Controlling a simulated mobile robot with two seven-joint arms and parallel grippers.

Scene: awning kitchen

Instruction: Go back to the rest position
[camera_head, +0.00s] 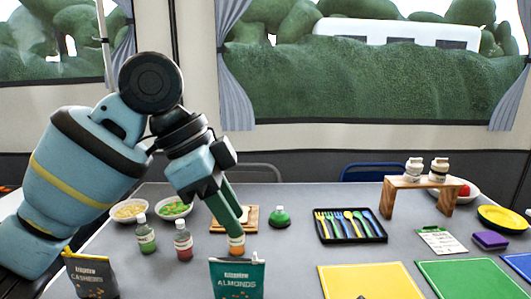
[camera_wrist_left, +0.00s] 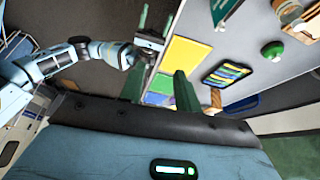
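My left gripper (camera_head: 238,228) has green fingers that point down over the table in the head view. They overlap a small orange-banded jar in that view. In the left wrist view the left gripper's two fingers (camera_wrist_left: 160,92) are spread apart, with nothing held between them. My right arm is outside the head view. It shows at the upper left of the left wrist view, its gripper (camera_wrist_left: 157,22) with two green fingers apart and nothing seen between them.
The small jar (camera_head: 236,244) stands between an almonds bag (camera_head: 238,279) and a wooden board (camera_head: 250,214). Two bottles (camera_head: 183,243) and a cashews bag (camera_head: 90,277) stand left. A cutlery tray (camera_head: 375,238), coloured mats (camera_head: 368,284) and a wooden stand (camera_head: 388,200) lie to the right.

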